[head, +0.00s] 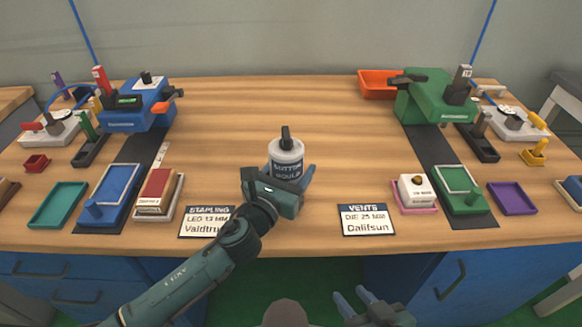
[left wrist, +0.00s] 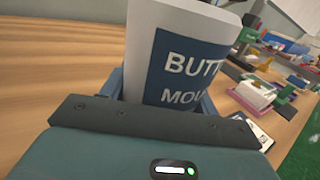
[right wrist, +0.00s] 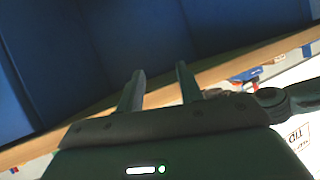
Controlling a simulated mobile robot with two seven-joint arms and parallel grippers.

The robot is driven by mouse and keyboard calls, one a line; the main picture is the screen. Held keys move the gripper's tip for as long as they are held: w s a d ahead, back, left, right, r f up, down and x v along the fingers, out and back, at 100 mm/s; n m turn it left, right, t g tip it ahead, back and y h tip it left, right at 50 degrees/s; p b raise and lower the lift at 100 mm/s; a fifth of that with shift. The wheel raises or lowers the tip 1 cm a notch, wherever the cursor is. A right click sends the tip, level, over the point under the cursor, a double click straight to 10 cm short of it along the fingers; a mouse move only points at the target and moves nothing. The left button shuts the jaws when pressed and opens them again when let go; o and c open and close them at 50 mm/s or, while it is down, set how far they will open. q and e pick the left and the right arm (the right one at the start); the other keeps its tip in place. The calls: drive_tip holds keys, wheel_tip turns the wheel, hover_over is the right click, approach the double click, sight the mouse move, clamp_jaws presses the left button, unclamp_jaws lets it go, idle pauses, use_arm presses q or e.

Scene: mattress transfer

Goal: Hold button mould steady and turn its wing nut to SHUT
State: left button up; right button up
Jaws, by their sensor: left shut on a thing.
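The button mould (head: 286,157) is a white cylinder with a dark blue label, standing upright in the middle of the wooden table. Its dark wing nut (head: 286,137) sticks up on top; which way it points against any mark is too small to read. My left gripper (head: 290,174) is shut on the mould's body from the front, a finger on each side. My right gripper (head: 358,300) is low in front of the table edge, fingers apart and empty, also in the right wrist view (right wrist: 158,88).
A blue press (head: 140,105) stands at the back left and a green press (head: 437,100) at the back right. Two label cards (head: 207,221) (head: 368,219) lie near the front edge. An orange tray (head: 377,84) is at the back. The table around the mould is clear.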

use_arm(q)
drive_tip(key=shift+f+b, duration=0.35)
drive_tip(key=shift+f, duration=0.15)
use_arm(e)
drive_tip(key=shift+f, duration=0.2)
use_arm(q)
drive_tip(key=shift+f+b, duration=0.35)
drive_tip(key=shift+b, duration=0.05)
use_arm(e)
drive_tip(key=shift+s+d+f, duration=0.1)
drive_tip(key=shift+s+f, duration=0.1)
use_arm(q)
drive_tip(key=shift+f, duration=0.35)
use_arm(e)
drive_tip(key=shift+w+d+r+t, duration=0.1)
drive_tip(key=shift+w+r+t, duration=0.05)
drive_tip(key=shift+r+t, duration=0.25)
